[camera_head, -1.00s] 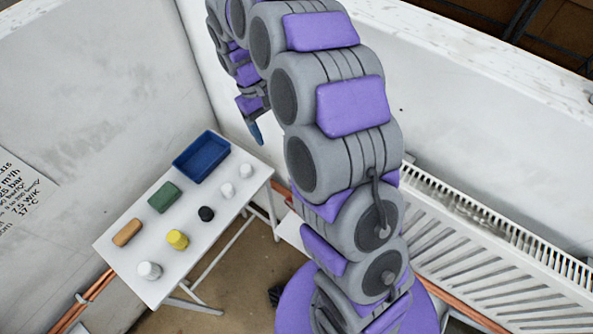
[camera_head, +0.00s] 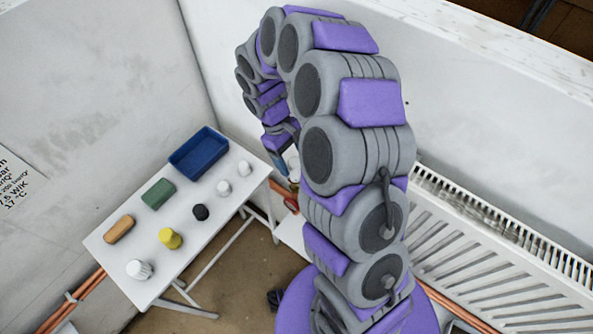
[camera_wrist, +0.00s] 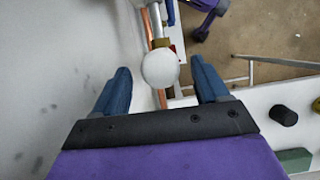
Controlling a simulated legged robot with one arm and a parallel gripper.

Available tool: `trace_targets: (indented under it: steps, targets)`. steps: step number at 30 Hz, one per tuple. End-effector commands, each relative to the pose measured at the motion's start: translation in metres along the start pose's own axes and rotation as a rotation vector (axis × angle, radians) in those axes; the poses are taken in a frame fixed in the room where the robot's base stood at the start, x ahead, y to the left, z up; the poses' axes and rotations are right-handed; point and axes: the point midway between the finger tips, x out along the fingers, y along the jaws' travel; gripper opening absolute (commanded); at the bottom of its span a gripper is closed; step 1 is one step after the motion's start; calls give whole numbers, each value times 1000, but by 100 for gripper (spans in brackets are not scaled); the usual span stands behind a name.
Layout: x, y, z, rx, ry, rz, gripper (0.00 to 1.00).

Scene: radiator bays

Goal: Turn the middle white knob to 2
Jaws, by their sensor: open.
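A round white knob (camera_wrist: 160,68) sits on a brass valve fitting (camera_wrist: 162,44) by the wall in the wrist view. No numbers can be read on it. My gripper (camera_wrist: 161,76) is open, with one blue finger to each side of the knob and gaps between; the depth between them cannot be told. In the head view my gripper (camera_head: 278,158) points down near the wall, beyond the table's right end. A white rounded thing (camera_head: 292,162) beside it is mostly hidden by my arm. Whether this knob is the middle one cannot be told.
A white table (camera_head: 190,238) bears a blue tray (camera_head: 200,153), loose white caps (camera_head: 139,270), a yellow cap (camera_head: 170,238), a black cap (camera_head: 200,212), a green block (camera_head: 158,194) and an orange block (camera_head: 119,229). A white radiator (camera_head: 500,260) stands at right.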

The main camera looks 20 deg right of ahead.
Motion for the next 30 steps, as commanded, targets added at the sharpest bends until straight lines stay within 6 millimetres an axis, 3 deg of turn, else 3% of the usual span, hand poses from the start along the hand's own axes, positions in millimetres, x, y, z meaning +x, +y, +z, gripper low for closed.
trace_targets:
  steps: [3, 9, 20, 30]
  targets:
    - [23, -1, -1, 1, -1, -2, 74]
    - [42, -1, -1, 2, 0, 1, 74]
    - [48, -1, -1, 2, 1, 1, 74]
    - [48, -1, -1, 2, 1, 1, 44]
